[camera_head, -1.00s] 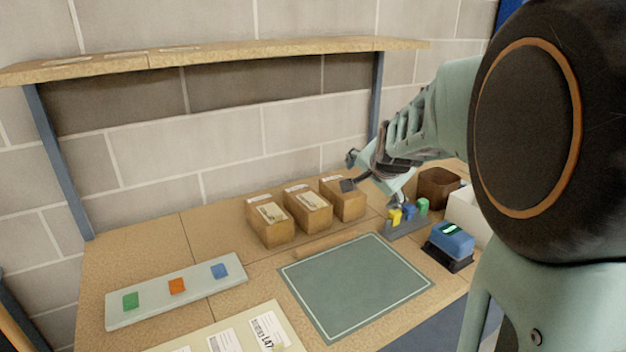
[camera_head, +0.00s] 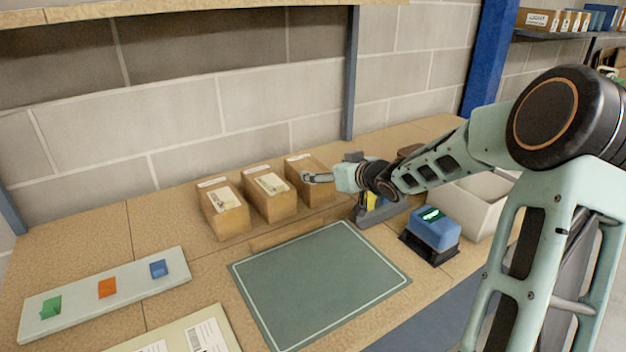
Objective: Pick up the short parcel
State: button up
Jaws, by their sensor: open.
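Three brown cardboard parcels with white labels stand in a row at the back of the bench: a left parcel (camera_head: 224,222), a middle parcel (camera_head: 275,206) and a right parcel (camera_head: 300,172). They look close in size, and I cannot tell for sure which is the short one. My gripper (camera_head: 318,178) is open at the right parcel, reaching in from the right with its fingers pointing left. The fingers overlap the parcel's right part in the picture. I cannot tell whether they touch it or straddle it.
A green mat (camera_head: 318,285) lies in front, with a low wooden strip (camera_head: 287,235) behind it. A blue device (camera_head: 433,231) and a white bin (camera_head: 483,200) stand right. A pale tray (camera_head: 78,309) with coloured blocks lies left. A shelf (camera_head: 180,10) hangs above.

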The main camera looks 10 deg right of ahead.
aim_at(308, 166)
jog(key=b+x, duration=0.1)
jog(key=x, duration=0.9)
jog(key=shift+w+a+f+b, duration=0.1)
jog(key=shift+a+f+b, duration=0.1)
jog(key=shift+b, duration=0.2)
jog(key=c, duration=1.7)
jog(key=shift+r, duration=0.15)
jog(key=shift+c, duration=0.9)
jog(key=shift+r, duration=0.1)
